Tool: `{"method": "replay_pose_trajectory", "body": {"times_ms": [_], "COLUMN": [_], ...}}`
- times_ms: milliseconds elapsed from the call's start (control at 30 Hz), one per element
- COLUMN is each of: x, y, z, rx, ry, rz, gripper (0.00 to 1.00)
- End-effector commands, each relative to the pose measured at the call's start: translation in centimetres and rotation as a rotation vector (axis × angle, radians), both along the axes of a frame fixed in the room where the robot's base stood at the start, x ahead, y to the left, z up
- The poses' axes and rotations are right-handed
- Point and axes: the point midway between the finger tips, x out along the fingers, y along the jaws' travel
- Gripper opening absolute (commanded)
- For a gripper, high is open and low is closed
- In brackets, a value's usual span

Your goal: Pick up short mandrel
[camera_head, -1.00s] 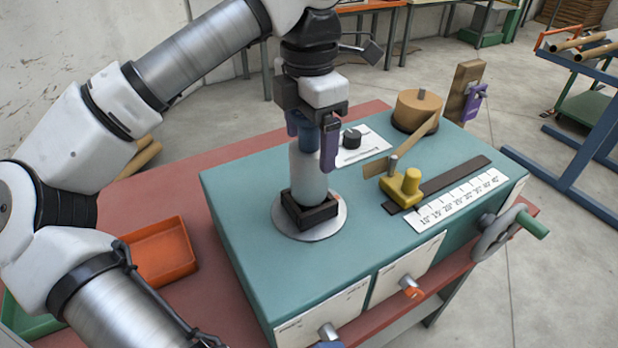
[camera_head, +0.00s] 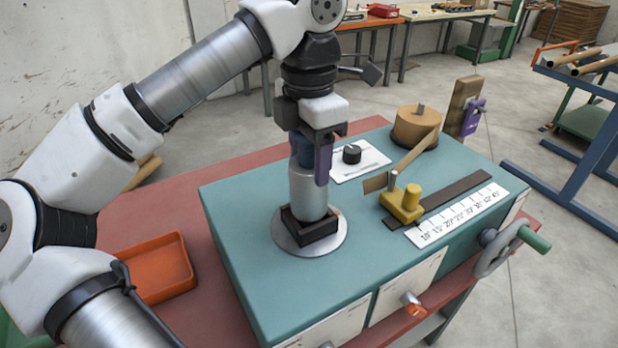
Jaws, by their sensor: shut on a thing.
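The short mandrel (camera_head: 308,195) is a grey metallic cylinder. It stands upright with its lower end in a dark square socket (camera_head: 310,229) on a round grey plate (camera_head: 287,240). My gripper (camera_head: 309,172) comes straight down from above, and its fingers are shut on the upper part of the mandrel. The purple finger shows on the right side; the other finger is partly hidden. The mandrel's bottom end is hidden inside the socket.
The teal machine top (camera_head: 240,205) carries a yellow slider block (camera_head: 403,203) beside a white scale (camera_head: 455,215), a tan roll (camera_head: 416,125) and a black knob (camera_head: 352,153). A handwheel (camera_head: 500,250) sticks out at right. An orange tray (camera_head: 160,268) lies at left.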

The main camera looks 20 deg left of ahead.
Motion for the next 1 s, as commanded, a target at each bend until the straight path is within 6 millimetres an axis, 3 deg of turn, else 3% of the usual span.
{"method": "replay_pose_trajectory", "body": {"times_ms": [267,700,1000], "x": [0.0,0.0,0.0], "y": [0.0,0.0,0.0], "z": [1.0,8.2,11.1], "rx": [0.0,0.001,0.0], "ry": [-0.001,-0.001,-0.001], "rz": [0.0,0.0,0.001], "gripper": [0.03,0.03,0.03]}}
